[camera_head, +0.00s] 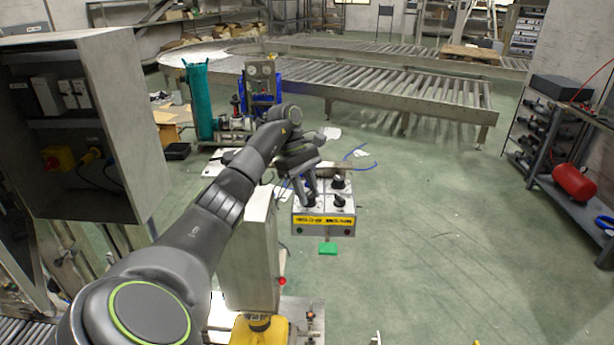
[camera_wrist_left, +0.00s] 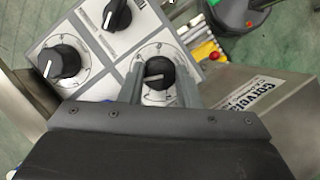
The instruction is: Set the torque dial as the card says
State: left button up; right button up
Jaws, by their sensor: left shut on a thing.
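The control box (camera_head: 324,228) has a grey-white panel with several black dials and a yellow label strip along its front. My left gripper (camera_head: 311,194) is over the left part of the panel. In the left wrist view my left gripper (camera_wrist_left: 160,92) has its two fingers on either side of a black dial (camera_wrist_left: 159,72) with a white pointer line, shut on it. Two other black dials, one at the left (camera_wrist_left: 60,62) and one at the top (camera_wrist_left: 116,15), stand free. I cannot read which dial is for torque. No card is readable. My right gripper is not in view.
A grey metal post (camera_head: 250,255) stands left of the box, close under my left arm. An open cabinet (camera_head: 80,120) is at the left. Floor to the right is clear up to a shelf with a red tank (camera_head: 573,182).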

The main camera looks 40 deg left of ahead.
pick_arm(q)
jog(key=m+p, duration=0.1)
jog(key=r+m+g+p, duration=0.1)
jog(key=m+p, duration=0.1)
jog(key=shift+w, duration=0.15)
jog(key=m+p, duration=0.1)
jog(key=m+g+p, duration=0.1)
jog(key=shift+w+f+m+y, duration=0.1)
jog(key=shift+f+m+y, duration=0.1)
jog(key=shift+m+y, duration=0.15)
jog(key=shift+f+m+g+y+p, duration=0.2)
jog(key=shift+m+g+p, duration=0.25)
jog(key=shift+m, duration=0.6)
jog(key=shift+m+y, duration=0.25)
jog(key=shift+m, duration=0.75)
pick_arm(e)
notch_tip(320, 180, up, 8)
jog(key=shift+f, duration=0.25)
pick_arm(q)
jog(key=shift+g, duration=0.25)
jog(key=shift+w+r, duration=0.1)
jog(key=o, duration=0.7)
jog(key=shift+o, duration=1.4)
